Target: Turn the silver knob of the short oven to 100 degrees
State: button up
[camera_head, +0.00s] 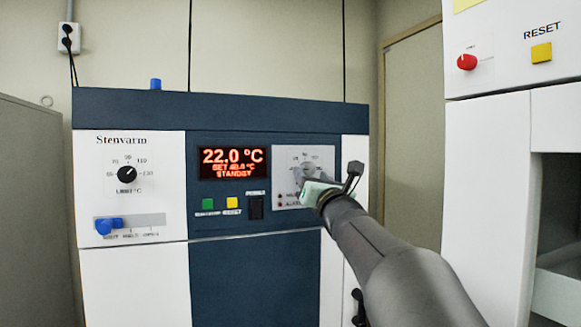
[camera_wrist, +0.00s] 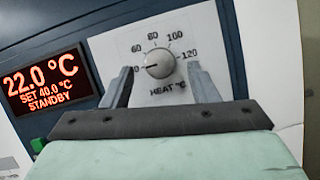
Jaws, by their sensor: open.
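The short oven (camera_head: 255,262) has a white and dark blue front labelled Stenvarm. Its silver knob (camera_wrist: 159,64) sits on a silver plate with a HEAT °C scale showing 60, 80, 100 and 120 marks; its pointer aims left, at the low end. The display (camera_head: 232,162) reads 22.0 °C, SET 40.0 °C, STANDBY; it also shows in the wrist view (camera_wrist: 47,82). My gripper (camera_wrist: 160,88) is open, with one finger on each side below the knob; contact is not visible. In the head view my gripper partly covers the knob and its plate (camera_head: 287,190).
A black knob (camera_head: 127,174) and a blue slider (camera_head: 106,226) are on the oven's left panel. Green (camera_head: 207,204) and yellow (camera_head: 232,202) buttons and a black switch (camera_head: 256,207) lie below the display. A taller white machine with a red knob (camera_head: 467,62) stands at right.

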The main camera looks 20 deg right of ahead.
jog(key=shift+w+r, duration=0.25)
jog(key=shift+w, duration=0.45)
jog(key=c, duration=1)
